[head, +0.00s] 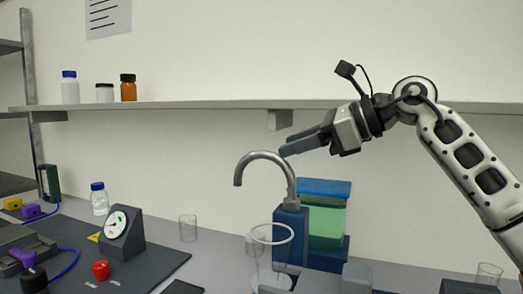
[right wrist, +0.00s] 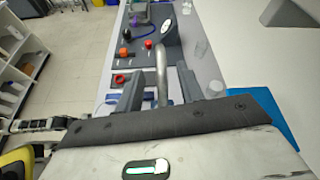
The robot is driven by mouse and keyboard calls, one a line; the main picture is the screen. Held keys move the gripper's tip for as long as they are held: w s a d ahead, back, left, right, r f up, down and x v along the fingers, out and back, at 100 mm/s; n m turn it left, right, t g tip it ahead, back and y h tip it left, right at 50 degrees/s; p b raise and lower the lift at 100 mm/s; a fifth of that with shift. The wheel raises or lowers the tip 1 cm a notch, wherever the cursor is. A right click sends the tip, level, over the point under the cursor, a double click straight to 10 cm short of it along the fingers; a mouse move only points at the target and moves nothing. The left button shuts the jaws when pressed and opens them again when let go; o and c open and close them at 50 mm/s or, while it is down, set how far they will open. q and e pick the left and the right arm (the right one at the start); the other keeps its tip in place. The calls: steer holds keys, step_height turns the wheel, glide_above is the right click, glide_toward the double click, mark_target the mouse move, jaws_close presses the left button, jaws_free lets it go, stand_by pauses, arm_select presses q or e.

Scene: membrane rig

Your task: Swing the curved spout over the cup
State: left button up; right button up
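The curved spout (head: 262,155) is a grey metal hook on a blue housing (head: 318,222), its open end pointing down to the left. My right gripper (head: 285,150) is at the upper right part of its bend. In the right wrist view the spout (right wrist: 161,70) stands between the two spread fingers (right wrist: 160,90), with gaps beside it; contact cannot be told. A clear, wide-rimmed vessel (head: 272,232) stands below and right of the spout's end. A smaller clear cup (head: 188,228) stands to the left; which is the task's cup cannot be told.
A gauge box (head: 124,232) and red knob (head: 101,270) sit on a dark panel at left. A green-filled tank (head: 327,222) stands beside the spout. A wall shelf (head: 200,105) with bottles runs behind. Another glass (head: 488,273) is at far right.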

mark_target(262, 155)
steer(key=p+x, duration=0.1)
steer(key=x, duration=0.6)
steer(key=shift+w+a+f, duration=0.15)
steer(key=shift+a, duration=0.1)
jaws_close()
steer(key=shift+d, duration=0.1)
